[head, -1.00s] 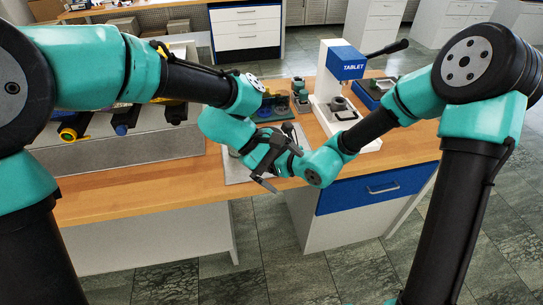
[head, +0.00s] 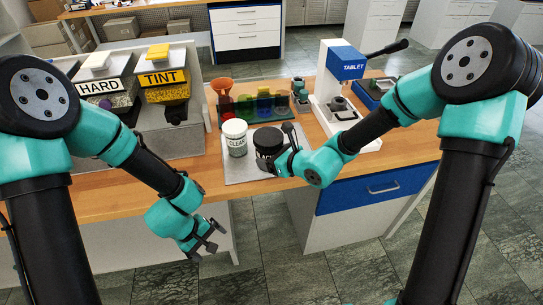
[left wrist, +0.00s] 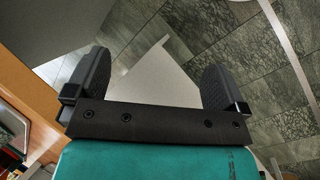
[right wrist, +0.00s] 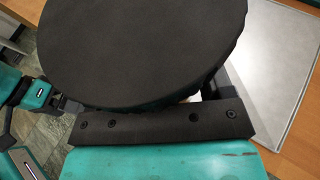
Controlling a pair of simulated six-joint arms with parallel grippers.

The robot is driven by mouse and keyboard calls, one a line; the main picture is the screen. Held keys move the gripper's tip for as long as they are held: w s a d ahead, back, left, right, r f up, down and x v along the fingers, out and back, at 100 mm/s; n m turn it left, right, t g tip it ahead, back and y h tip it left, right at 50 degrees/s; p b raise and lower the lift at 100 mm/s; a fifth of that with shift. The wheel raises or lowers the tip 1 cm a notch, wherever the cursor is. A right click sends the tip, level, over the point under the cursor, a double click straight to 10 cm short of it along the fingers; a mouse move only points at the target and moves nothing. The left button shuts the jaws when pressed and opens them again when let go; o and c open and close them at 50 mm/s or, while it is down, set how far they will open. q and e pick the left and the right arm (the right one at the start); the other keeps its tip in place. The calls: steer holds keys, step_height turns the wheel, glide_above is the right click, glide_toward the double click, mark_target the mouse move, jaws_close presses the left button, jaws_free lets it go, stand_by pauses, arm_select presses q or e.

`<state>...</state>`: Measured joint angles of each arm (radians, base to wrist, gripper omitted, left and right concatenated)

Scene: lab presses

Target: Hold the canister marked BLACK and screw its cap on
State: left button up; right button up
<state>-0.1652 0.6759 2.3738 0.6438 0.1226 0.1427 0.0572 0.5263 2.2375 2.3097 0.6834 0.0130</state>
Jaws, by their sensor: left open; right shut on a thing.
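The dark canister (head: 265,162) stands upright on a pale grey mat (head: 240,176); its label is mostly hidden by my right gripper. A wide black cap (head: 267,137) sits on its top. The cap's round top (right wrist: 140,45) fills much of the right wrist view. I cannot tell how tightly it is screwed. My right gripper (head: 281,158) is shut on the canister from the right side, below the cap. My left gripper (head: 207,238) is open and empty, low in front of the table's front edge. Its spread fingers (left wrist: 155,85) show only floor and cabinet between them.
A white-capped canister marked CLEAR (head: 236,139) stands just left of the dark one. Behind are a rack of coloured pieces (head: 262,105) and a tablet press (head: 343,85). Bins marked HARD (head: 100,88) and TINT (head: 163,79) stand at left. The wooden table front (head: 130,195) is clear.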

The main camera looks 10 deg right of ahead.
arm_select(q)
steer(key=s+a+f+m+t+y, duration=0.1)
steer(key=a+f+m, duration=0.4)
steer(key=a+f, duration=0.5)
step_height(320, 180, down, 3)
steer(key=shift+s+r, duration=0.2)
steer(key=shift+s, duration=0.5)
arm_select(e)
steer(key=shift+d, duration=0.1)
